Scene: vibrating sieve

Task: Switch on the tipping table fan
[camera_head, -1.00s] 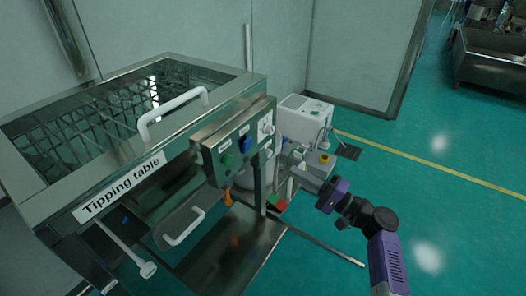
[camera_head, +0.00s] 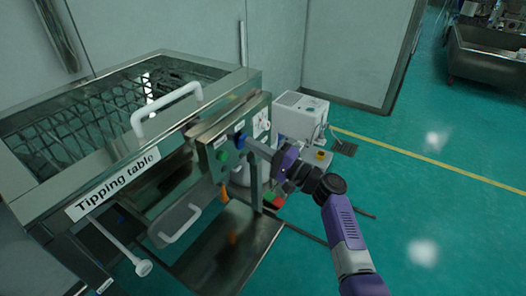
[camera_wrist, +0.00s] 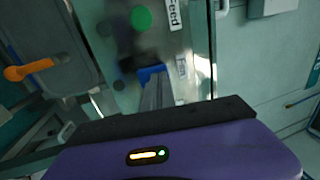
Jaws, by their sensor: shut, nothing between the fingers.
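The tipping table (camera_head: 105,202) stands at the left, with its name on the front edge. A control panel (camera_head: 214,167) on its right side carries a green knob (camera_head: 223,155) and a blue knob (camera_head: 241,139). In the wrist view the blue knob (camera_wrist: 151,72) sits beside a label that seems to read "Fan", and the green knob (camera_wrist: 141,18) is beside a "Feed" label. My gripper (camera_head: 249,143) is shut and empty, its fingertips at the blue knob. In the wrist view the fingers (camera_wrist: 155,84) partly cover it; I cannot tell whether they touch.
An orange handle (camera_head: 224,193) hangs under the panel. A white machine (camera_head: 301,118) stands behind my arm, against the wall. A white handle (camera_head: 168,110) rises from the table top.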

